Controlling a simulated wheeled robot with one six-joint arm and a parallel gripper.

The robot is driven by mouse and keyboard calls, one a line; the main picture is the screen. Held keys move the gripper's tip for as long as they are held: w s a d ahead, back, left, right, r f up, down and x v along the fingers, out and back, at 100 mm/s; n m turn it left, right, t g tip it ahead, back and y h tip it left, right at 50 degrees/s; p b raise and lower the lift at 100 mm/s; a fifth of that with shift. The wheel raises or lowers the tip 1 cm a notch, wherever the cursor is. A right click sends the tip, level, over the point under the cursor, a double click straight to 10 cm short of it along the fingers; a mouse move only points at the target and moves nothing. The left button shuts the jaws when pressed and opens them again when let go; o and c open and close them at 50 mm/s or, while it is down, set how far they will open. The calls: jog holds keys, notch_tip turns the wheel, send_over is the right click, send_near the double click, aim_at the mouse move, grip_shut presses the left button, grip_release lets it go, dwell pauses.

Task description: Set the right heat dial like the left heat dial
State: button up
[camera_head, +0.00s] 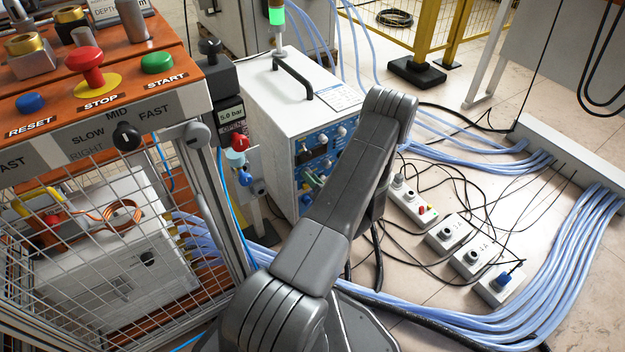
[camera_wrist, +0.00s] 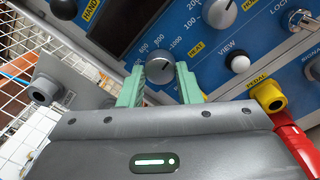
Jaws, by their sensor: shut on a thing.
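My gripper (camera_wrist: 160,80) has pale green fingers, shut around a grey round dial (camera_wrist: 160,68) on a blue panel. The dial has a thin pointer mark aimed toward the upper right. Numbers including 600, 800 and 1000 surround it, and a yellow HEAT label (camera_wrist: 196,48) is beside it. I cannot tell whether this is the left or right heat dial. A second grey dial (camera_wrist: 220,13) is cut off by the top edge, with its mark toward the upper right.
A white knob (camera_wrist: 238,63) labelled VIEW and a yellow PEDAL socket (camera_wrist: 270,96) are close to the right finger. A wire mesh cage (camera_head: 90,260) and a control desk (camera_head: 90,100) stand left of the white heater cabinet (camera_head: 275,110). Cables and socket boxes cover the floor at right.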

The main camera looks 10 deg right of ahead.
jog(key=o, duration=1)
jog(key=shift+c, duration=0.2)
jog(key=p+v, duration=0.3)
jog(key=v, duration=1.1)
jog(key=shift+p, duration=0.35)
jog(key=shift+w, duration=0.1)
jog(key=b+x, duration=0.3)
jog(key=x, duration=1)
jog(key=shift+w+a+b, duration=0.2)
jog(key=shift+w+b, duration=0.15)
